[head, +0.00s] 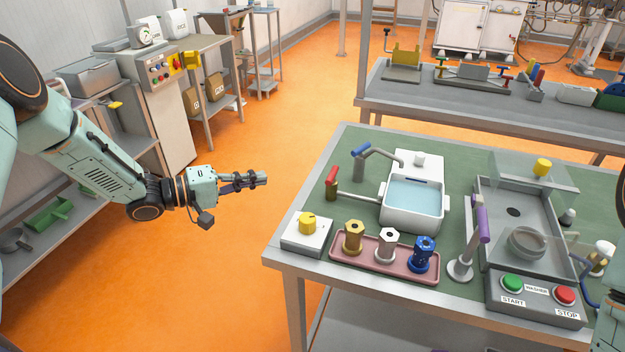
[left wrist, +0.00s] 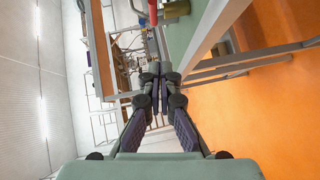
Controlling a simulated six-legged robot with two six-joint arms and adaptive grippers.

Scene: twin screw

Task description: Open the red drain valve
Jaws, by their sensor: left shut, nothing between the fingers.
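The red drain valve (head: 331,176) is a red lever on a brass body at the left side of the green-topped table. Its lever points up, tilted slightly to the right. A thin pipe runs from it to the white basin (head: 411,220), which holds pale blue water. My left gripper (head: 264,179) is shut and empty, in the air left of the table and apart from the valve. In the left wrist view its fingertips (left wrist: 157,76) meet, and a red piece (left wrist: 153,11), seemingly the lever, shows at the top edge. My right gripper is not in view.
A blue-handled tap (head: 362,151) stands behind the valve. In front are a yellow knob box (head: 307,232) and a pink tray (head: 346,262) with three bolt-like fittings. Open floor lies left of the table.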

